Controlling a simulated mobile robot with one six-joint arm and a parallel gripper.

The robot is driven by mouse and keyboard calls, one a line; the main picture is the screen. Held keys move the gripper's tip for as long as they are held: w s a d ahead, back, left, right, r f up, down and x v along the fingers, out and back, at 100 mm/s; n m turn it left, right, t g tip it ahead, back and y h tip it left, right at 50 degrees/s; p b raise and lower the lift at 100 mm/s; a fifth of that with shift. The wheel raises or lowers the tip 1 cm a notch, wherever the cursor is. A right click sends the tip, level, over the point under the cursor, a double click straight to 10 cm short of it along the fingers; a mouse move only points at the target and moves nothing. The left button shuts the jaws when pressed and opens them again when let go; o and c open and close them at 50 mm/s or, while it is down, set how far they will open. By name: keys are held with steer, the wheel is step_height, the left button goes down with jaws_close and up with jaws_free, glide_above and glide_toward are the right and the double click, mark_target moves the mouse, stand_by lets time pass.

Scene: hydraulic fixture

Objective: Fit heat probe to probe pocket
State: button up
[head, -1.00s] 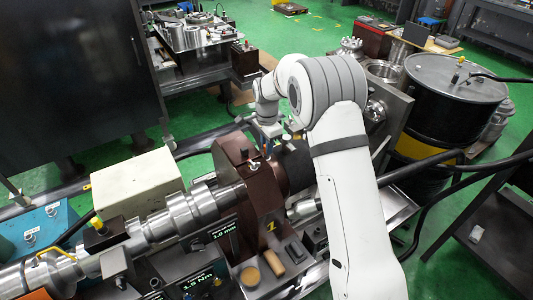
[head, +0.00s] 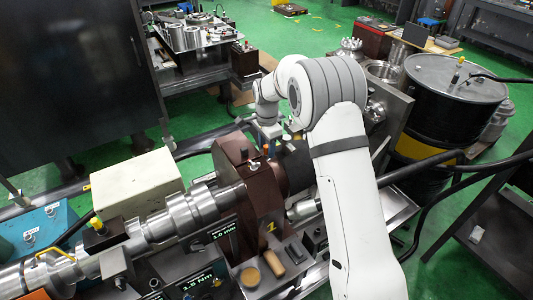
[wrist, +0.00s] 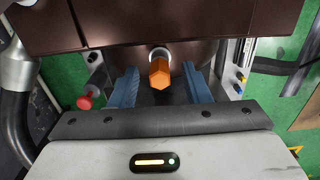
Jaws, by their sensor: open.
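The heat probe, seen as an orange hexagonal head (wrist: 160,73), sits at a pale metal ring (wrist: 159,53) on the brown housing (wrist: 120,25) in the wrist view. The ring looks like the mouth of the probe pocket; how deep the probe sits is hidden behind its head. My gripper (wrist: 161,88) has its two blue fingers apart, one on each side of the probe, with visible gaps. In the head view the brown housing (head: 235,160) stands on the shaft line. A small orange tip (head: 266,149) shows there below my gripper (head: 270,136).
A red knob (wrist: 85,102) stands left of my fingers in the wrist view. In the head view, the steel shaft (head: 195,205) runs left from the housing beside a cream box (head: 135,182). A black drum (head: 455,85) and hoses stand right of my arm.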

steer(key=shift+r, duration=0.1)
step_height(320, 180, up, 7)
steer(key=shift+f+b, duration=0.1)
steer(key=shift+b, duration=0.85)
steer(key=shift+d+r, duration=0.15)
steer(key=shift+r, duration=0.45)
steer(key=s+d+r+n+t, duration=0.1)
steer(key=s+d+r+n, duration=0.2)
steer(key=s+d+r, duration=0.3)
steer(key=s+d+r+n+t, duration=0.15)
steer(key=s+d+r, duration=0.25)
steer(key=s+d, duration=0.4)
steer(key=s+d+f+n, duration=0.1)
steer(key=s+d+n, duration=0.2)
steer(key=s, duration=0.7)
steer(key=s+d+f+n+b, duration=0.1)
steer(key=s+d+n, duration=0.2)
steer(key=s, duration=0.8)
steer(key=shift+d+f+t, duration=0.35)
steer(key=shift+t, duration=0.1)
